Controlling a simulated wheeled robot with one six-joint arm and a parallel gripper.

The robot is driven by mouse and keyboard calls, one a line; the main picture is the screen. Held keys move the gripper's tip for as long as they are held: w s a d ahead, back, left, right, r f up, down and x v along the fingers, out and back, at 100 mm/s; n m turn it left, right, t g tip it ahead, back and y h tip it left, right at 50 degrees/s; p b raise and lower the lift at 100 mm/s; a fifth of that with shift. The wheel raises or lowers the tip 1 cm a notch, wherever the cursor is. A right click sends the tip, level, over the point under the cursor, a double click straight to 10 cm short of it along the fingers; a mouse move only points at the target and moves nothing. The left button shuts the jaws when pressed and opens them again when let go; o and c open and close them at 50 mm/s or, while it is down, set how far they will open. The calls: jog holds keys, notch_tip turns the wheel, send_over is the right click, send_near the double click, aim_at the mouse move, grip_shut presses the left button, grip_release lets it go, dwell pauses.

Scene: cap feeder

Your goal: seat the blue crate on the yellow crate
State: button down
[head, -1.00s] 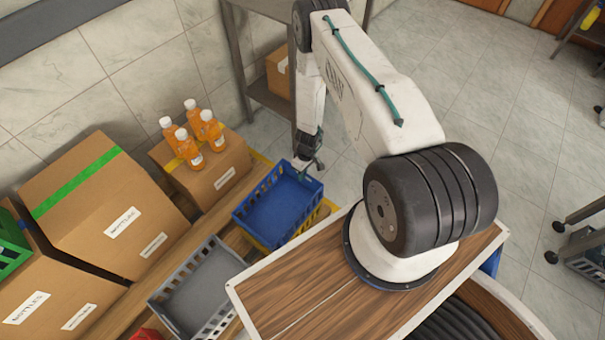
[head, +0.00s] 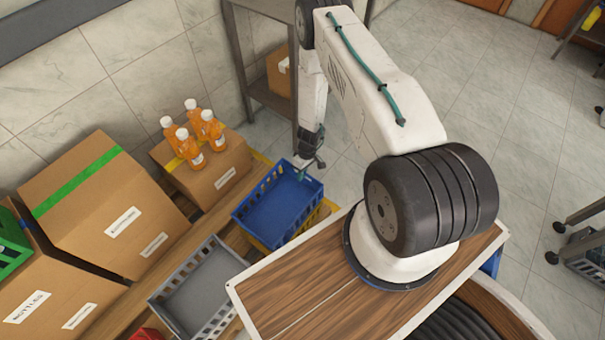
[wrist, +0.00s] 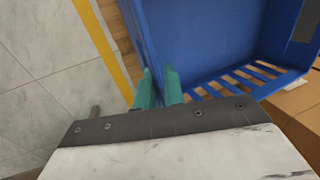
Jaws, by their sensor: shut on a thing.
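The blue crate (head: 278,212) is empty and sits over the yellow crate (head: 327,207), of which only parts of the edge show beneath and beside it. I cannot tell whether the blue crate rests fully on it. My gripper (head: 302,172) is at the blue crate's far right rim. In the wrist view the green fingertips (wrist: 158,88) are shut on the wall of the blue crate (wrist: 205,35). A yellow strip (wrist: 103,45) runs beside the blue crate there; I cannot tell whether it is the yellow crate.
A grey crate (head: 238,262) stands just left of the blue one. Cardboard boxes (head: 95,205) line the wall, one bearing several orange bottles (head: 186,152). A green crate (head: 12,243) is at the far left. A metal rack (head: 262,90) stands behind my gripper.

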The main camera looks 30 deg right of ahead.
jog(key=shift+r, duration=0.1)
dwell(0.3)
jog(key=shift+y, duration=0.6)
jog(key=shift+s+a+r, duration=0.1)
jog(key=shift+a+r, duration=0.05)
jog(key=shift+a, duration=0.2)
jog(key=shift+g+y, duration=0.4)
jog(key=shift+y, duration=0.2)
dwell(0.6)
jog(key=shift+y, duration=0.5)
